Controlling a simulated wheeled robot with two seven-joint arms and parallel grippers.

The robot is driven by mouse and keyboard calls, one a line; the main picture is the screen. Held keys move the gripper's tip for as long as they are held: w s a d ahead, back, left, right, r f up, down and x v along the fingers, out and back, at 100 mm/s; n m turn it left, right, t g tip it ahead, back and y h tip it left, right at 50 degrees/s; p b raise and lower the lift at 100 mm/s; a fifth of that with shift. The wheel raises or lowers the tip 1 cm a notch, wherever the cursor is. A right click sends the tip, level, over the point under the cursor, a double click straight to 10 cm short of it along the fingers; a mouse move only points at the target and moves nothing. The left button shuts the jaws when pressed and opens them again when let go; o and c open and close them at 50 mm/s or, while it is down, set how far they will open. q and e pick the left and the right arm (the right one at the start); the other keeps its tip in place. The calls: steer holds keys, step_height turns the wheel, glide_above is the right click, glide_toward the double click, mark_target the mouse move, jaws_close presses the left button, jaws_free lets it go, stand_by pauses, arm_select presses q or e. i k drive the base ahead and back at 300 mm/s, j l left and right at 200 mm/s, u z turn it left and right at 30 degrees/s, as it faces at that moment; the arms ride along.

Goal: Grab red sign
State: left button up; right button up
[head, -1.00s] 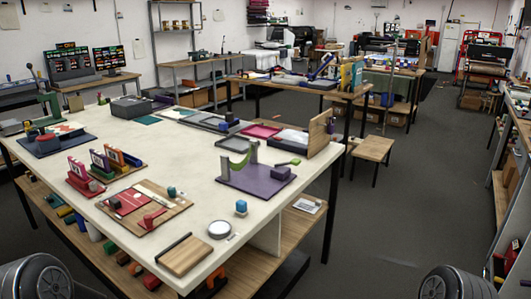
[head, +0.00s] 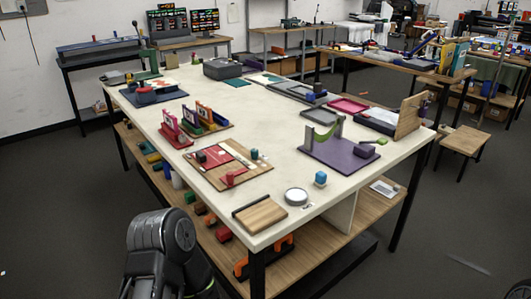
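A wooden board (head: 228,176) on the near left part of the white table carries a flat red sheet (head: 212,158), small dark blocks and a raised red piece (head: 231,178). Behind it to the left, an upright red frame (head: 173,129) stands on a red base beside purple and orange upright frames (head: 205,115). Which of these red things is the red sign, I cannot tell. No gripper shows; only a black and grey link of my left arm shows at the lower left, in front of the table.
The white table (head: 270,110) fills the middle. A purple stand (head: 340,153) is at right. A lower shelf (head: 350,210) juts below. Floor at left is clear.

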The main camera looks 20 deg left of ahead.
mark_target(214, 157)
steer(key=j+z, duration=0.2)
steer(key=j, duration=0.5)
steer(key=j+z, duration=0.2)
steer(key=j, duration=0.5)
steer(key=k+j+z, duration=0.2)
steer(key=j, duration=0.5)
